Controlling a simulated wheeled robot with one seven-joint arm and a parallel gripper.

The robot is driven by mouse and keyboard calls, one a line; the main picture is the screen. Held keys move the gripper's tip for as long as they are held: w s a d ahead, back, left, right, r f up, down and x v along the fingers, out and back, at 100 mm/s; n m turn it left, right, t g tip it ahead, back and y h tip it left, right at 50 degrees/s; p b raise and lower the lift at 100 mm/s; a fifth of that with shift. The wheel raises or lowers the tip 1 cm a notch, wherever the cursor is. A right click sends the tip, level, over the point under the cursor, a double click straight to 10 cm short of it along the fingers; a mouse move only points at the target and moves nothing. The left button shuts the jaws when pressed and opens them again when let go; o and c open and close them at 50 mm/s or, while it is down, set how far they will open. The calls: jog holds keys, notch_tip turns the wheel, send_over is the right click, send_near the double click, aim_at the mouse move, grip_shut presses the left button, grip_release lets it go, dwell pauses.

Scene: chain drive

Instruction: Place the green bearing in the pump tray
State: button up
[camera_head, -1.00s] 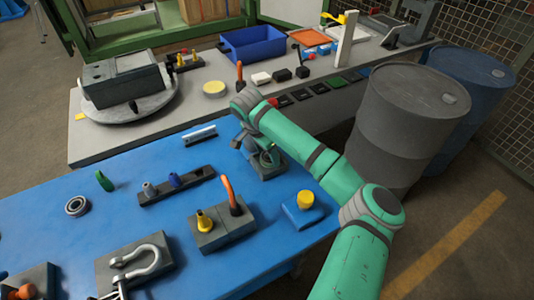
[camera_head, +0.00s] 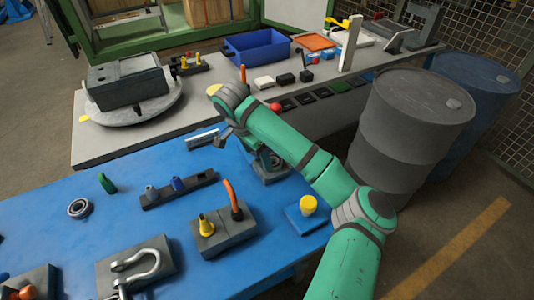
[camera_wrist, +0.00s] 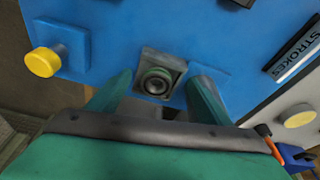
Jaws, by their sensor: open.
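The green bearing (camera_wrist: 155,81), a dull green ring with a dark centre, sits in a square grey block (camera_wrist: 148,60) on the blue table. In the head view the block (camera_head: 271,173) shows just below my forearm, which partly covers it. My gripper (camera_wrist: 160,80) is open and empty, its two green fingers on either side of the bearing in the wrist picture and apart from it. No tray is marked as the pump tray; a deep blue tray (camera_head: 258,56) and a flat orange tray (camera_head: 316,42) stand on the rear grey bench.
A yellow-topped blue block (camera_head: 307,215), a grey block with yellow and orange pegs (camera_head: 222,233), a dark peg rail (camera_head: 178,190) and a shackle block (camera_head: 137,266) occupy the blue table. Grey (camera_head: 412,125) and blue barrels stand right. Small black blocks line the bench edge.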

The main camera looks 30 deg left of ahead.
jog(key=s+a, duration=0.2)
jog(key=s, duration=0.5)
jog(key=shift+s+a, duration=0.35)
jog(key=shift+w, duration=0.1)
